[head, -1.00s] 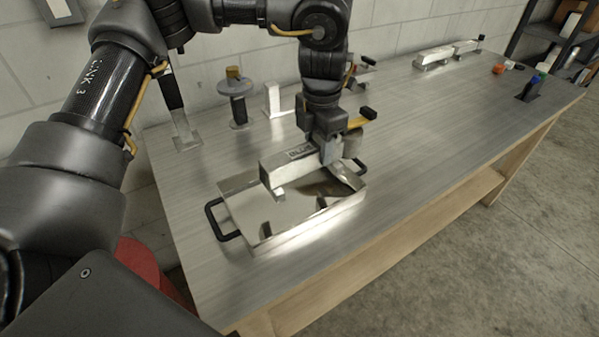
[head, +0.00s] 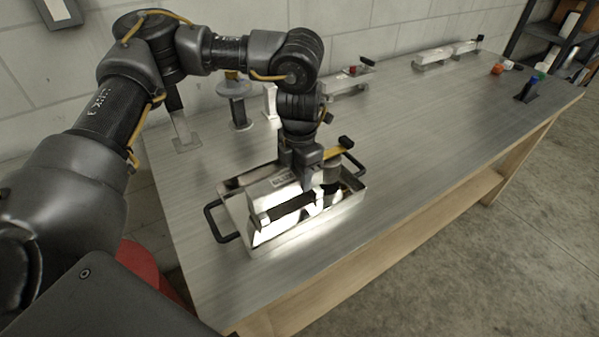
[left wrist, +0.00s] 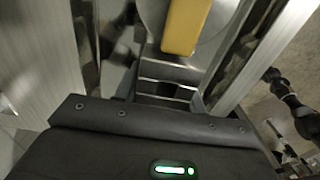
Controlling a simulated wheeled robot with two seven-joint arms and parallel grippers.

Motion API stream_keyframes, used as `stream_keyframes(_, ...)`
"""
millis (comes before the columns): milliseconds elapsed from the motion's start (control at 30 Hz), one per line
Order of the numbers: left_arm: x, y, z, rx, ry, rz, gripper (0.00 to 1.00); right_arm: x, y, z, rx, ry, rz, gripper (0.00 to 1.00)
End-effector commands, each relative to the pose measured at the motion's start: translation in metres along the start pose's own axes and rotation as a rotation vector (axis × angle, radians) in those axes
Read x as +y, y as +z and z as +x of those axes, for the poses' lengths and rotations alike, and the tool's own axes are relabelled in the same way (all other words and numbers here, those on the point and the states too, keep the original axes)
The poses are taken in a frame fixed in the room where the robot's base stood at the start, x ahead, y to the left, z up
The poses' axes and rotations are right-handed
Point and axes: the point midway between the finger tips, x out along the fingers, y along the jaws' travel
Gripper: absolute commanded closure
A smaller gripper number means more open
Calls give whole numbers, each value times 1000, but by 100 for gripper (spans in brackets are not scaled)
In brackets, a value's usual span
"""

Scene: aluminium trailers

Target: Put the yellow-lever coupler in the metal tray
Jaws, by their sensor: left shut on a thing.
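The yellow-lever coupler (head: 266,195) is a silver bar with a label, a yellow lever (head: 337,153) and a black lever tip. My left gripper (head: 309,184) is shut on it from above. The coupler lies along the length of the metal tray (head: 230,186), within its outline in the head view; I cannot tell if it touches the tray floor. The tray is shallow and shiny with black end handles. The yellow lever also shows in the left wrist view (left wrist: 186,24), just beyond the gripper. My right gripper is out of view.
Behind the tray stand a grey round-topped stand (head: 236,92), a white block (head: 270,100) and a coupler with a red part (head: 345,84). More silver couplers (head: 432,59) sit at the far back. The bench (head: 430,130) right of the tray is clear.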

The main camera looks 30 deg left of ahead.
Motion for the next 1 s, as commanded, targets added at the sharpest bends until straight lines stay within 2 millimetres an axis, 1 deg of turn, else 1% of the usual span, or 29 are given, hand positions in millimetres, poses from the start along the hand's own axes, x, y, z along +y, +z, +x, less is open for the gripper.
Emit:
stream_keyframes(133,0,1,-1,-2,0,0,100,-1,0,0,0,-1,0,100)
stream_keyframes(267,0,1,2,-2,0,0,100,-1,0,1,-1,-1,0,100)
stream_keyframes(300,0,0,3,0,0,0,57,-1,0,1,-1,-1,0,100)
stream_keyframes(433,0,0,2,0,0,0,40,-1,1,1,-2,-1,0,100)
stream_keyframes(467,0,0,2,0,0,0,38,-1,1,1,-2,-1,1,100)
stream_keyframes(767,0,0,0,0,0,0,38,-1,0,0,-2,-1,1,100)
stream_keyframes(867,0,1,-9,-2,1,1,38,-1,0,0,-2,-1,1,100)
stream_keyframes(1000,0,1,-34,-4,3,1,38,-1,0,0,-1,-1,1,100)
